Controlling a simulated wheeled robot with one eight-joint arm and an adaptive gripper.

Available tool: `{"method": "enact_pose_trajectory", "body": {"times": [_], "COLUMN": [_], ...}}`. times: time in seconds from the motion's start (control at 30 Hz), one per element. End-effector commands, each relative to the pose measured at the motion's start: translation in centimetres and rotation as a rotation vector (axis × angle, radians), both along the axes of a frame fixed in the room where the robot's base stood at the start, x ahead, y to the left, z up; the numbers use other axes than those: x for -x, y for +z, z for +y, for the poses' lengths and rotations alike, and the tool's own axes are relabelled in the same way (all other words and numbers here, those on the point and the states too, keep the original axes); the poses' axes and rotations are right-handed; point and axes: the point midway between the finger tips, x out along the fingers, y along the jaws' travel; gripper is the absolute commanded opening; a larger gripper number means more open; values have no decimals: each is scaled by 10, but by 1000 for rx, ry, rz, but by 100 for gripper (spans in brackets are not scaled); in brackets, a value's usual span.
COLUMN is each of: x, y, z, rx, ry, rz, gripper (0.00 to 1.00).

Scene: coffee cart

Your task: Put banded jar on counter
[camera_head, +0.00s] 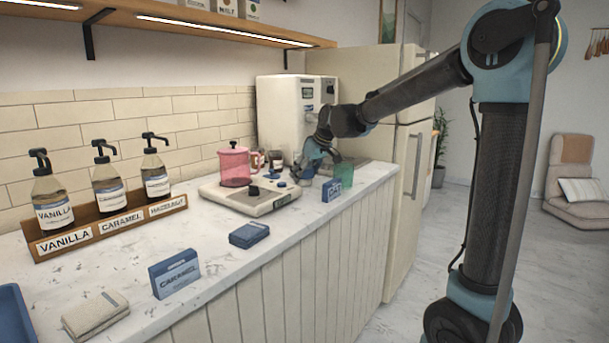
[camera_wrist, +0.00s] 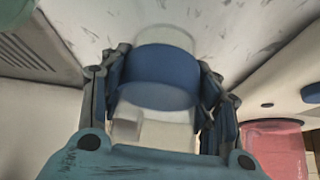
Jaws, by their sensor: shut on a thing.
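The banded jar (camera_wrist: 158,72) is clear with a wide blue band and sits between the fingers of my gripper (camera_wrist: 165,85) in the wrist view. My gripper is shut on it at the band. The jar's far end points at the marble counter (camera_wrist: 240,30); I cannot tell whether it touches. In the head view my gripper (camera_head: 310,160) is low over the far end of the counter (camera_head: 215,262), in front of the white machine. The jar is mostly hidden there by the gripper.
A pink pitcher (camera_head: 234,166) stands on a flat white appliance (camera_head: 262,204) left of my gripper. A green glass (camera_head: 344,173) and a small blue sign (camera_head: 331,190) are close on the right. The white machine (camera_head: 278,110) is behind. The near counter has clear patches.

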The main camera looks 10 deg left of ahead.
Motion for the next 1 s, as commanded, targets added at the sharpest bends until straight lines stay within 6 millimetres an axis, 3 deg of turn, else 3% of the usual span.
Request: {"method": "enact_pose_trajectory", "body": {"times": [0.2, 0.23, 0.3, 0.33, 0.77, 1.0], "x": [0, 0, 0, 0, 1, 10], "y": [-1, -1, -1, -1, 3, 29], "z": [0, 0, 0, 0, -1, -16], "rx": [0, 0, 0, 0, 0, 0], "ry": [0, 0, 0, 0, 0, -1], "rz": [0, 0, 0, 0, 0, 0], "gripper": [16, 59, 75, 77, 77, 77]}}
